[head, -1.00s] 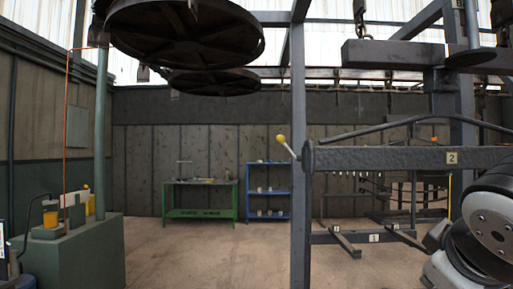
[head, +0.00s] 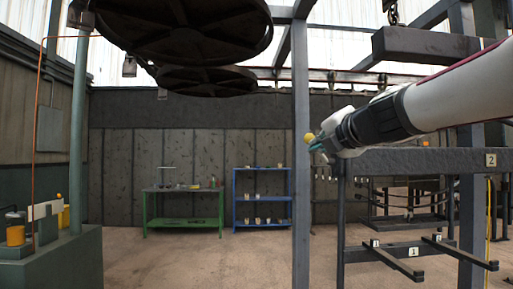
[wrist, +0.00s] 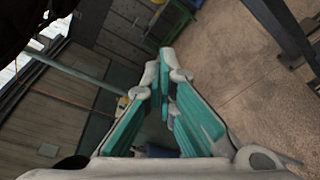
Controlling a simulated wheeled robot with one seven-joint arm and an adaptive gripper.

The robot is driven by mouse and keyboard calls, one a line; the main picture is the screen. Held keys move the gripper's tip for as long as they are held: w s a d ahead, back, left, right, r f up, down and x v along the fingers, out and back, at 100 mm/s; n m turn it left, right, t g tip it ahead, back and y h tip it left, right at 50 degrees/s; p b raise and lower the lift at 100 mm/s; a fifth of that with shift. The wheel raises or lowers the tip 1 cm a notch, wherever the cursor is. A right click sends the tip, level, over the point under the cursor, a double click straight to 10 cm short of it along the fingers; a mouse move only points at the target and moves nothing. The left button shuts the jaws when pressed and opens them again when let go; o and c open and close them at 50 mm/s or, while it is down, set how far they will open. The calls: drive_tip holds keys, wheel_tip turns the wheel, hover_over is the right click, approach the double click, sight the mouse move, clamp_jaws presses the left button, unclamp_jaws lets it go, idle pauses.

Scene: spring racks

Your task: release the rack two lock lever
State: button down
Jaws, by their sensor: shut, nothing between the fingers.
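The rack two lock lever shows in the head view as a yellow ball knob (head: 309,137) at the left end of the beam marked 2 (head: 430,160). Its shaft is hidden behind my gripper. My gripper (head: 316,147) comes in from the right, its teal fingertips just right of and below the knob in the picture. Whether they touch the lever I cannot tell. In the wrist view my gripper (wrist: 168,60) has its fingertips together with nothing between them. I cannot make out the lever in that view.
A grey post (head: 300,200) stands just left of the beam end. Lower rack arms marked 1 (head: 400,252) stick out below. A hanging bar (head: 425,45) and large round discs (head: 185,30) are overhead. A green bench (head: 184,190) and blue shelf (head: 262,170) stand behind open floor.

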drive_tip(key=shift+w+a+f+n+y, duration=0.2)
drive_tip(key=shift+w+a+n+y, duration=0.1)
drive_tip(key=shift+w+a+n, duration=0.25)
drive_tip(key=w+d+b, duration=0.1)
drive_tip(key=w, duration=1)
drive_tip(key=shift+w+r, duration=0.3)
drive_tip(key=shift+r, duration=0.05)
drive_tip(key=shift+d+r, duration=0.1)
drive_tip(key=shift+r, duration=0.05)
drive_tip(key=shift+d+r+m+p, duration=0.15)
drive_tip(key=shift+m+p, duration=0.2)
